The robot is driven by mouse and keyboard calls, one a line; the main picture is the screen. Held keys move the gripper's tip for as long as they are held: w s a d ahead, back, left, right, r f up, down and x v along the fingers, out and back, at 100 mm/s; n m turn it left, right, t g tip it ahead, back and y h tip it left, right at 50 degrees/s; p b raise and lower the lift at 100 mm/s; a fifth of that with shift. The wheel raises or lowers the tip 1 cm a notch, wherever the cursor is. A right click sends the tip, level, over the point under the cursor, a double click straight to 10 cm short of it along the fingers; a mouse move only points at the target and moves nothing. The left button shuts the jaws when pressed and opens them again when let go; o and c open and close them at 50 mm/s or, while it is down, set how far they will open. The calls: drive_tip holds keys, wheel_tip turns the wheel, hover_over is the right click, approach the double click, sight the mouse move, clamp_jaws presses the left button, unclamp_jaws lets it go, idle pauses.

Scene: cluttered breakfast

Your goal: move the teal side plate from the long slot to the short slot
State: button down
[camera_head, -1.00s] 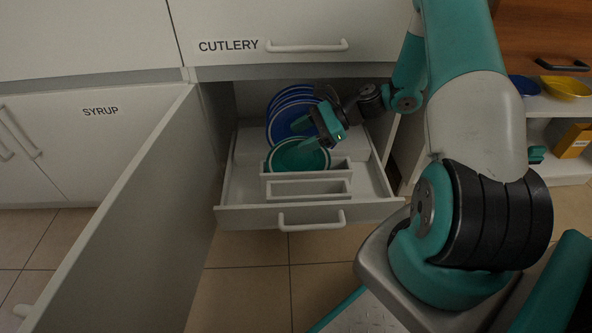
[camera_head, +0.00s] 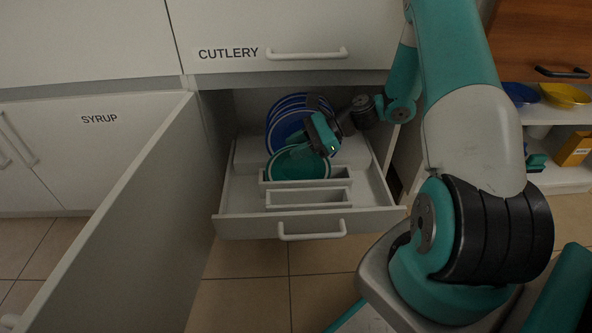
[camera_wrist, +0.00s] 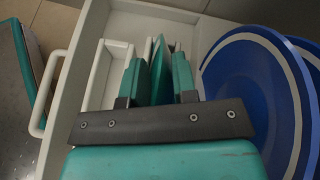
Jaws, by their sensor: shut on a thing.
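The teal side plate (camera_head: 290,168) stands on edge at the long slot (camera_head: 340,182) in the open drawer. It is seen edge-on in the wrist view (camera_wrist: 160,65). My gripper (camera_head: 303,150) is shut on its upper part, with one finger on each side in the wrist view (camera_wrist: 157,80). Teal rims seem to overlap in the head view; I cannot tell whether a second plate is there. The plate's lower edge is hidden by the slot wall. The short slot (camera_head: 308,205) lies in front, nearer the drawer handle, and looks empty.
Several blue plates (camera_head: 285,122) stand behind the teal plate, close to my gripper in the wrist view (camera_wrist: 250,85). The drawer front (camera_head: 250,228) is pulled out. An open door (camera_head: 120,215) stands at the left. The CUTLERY drawer (camera_head: 280,35) is above.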

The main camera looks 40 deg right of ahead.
drive_tip(key=shift+r+p, duration=2.5)
drive_tip(key=shift+p, duration=0.55)
